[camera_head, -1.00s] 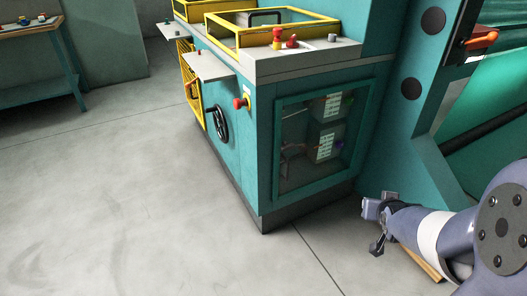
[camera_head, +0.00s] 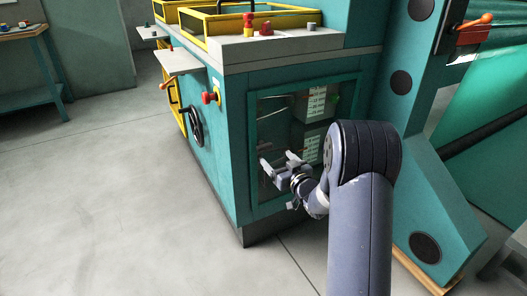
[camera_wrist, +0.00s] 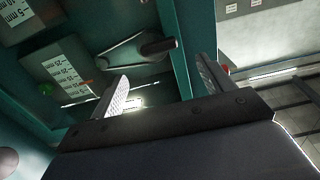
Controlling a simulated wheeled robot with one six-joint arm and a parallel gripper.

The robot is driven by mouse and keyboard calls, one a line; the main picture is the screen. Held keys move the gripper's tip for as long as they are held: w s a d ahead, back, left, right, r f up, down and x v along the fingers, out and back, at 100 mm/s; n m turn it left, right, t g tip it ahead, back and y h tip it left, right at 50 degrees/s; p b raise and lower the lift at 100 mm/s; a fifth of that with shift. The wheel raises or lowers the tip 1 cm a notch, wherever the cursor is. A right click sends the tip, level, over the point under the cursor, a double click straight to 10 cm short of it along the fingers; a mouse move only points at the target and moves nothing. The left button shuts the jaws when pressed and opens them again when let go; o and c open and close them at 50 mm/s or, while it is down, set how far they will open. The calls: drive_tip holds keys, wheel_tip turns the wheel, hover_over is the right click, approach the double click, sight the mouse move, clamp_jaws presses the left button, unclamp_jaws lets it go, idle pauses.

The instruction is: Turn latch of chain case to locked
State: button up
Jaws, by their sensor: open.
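The recessed case (camera_head: 252,120) is framed in teal on the end face of the machine cabinet. Inside it, the wrist view shows a grey lever (camera_wrist: 118,52) with a dark cylindrical handle (camera_wrist: 158,46), which may be the latch. Whether it reads locked cannot be told. My gripper (camera_head: 277,162) is open and empty in front of the lower part of the case. In the wrist view my gripper (camera_wrist: 163,85) has its two fingers spread below the handle, with nothing between them. My arm hides the case's lower right.
A black handwheel (camera_head: 195,127) and a red knob (camera_head: 208,98) are on the adjoining face. A teal upright (camera_head: 440,200) stands right. Floor at left is clear.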

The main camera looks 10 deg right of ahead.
sight(266, 148)
drive_tip(key=b+x, duration=0.1)
drive_tip(key=x, duration=0.7)
drive_tip(key=shift+f, duration=0.1)
drive_tip(key=c, duration=1)
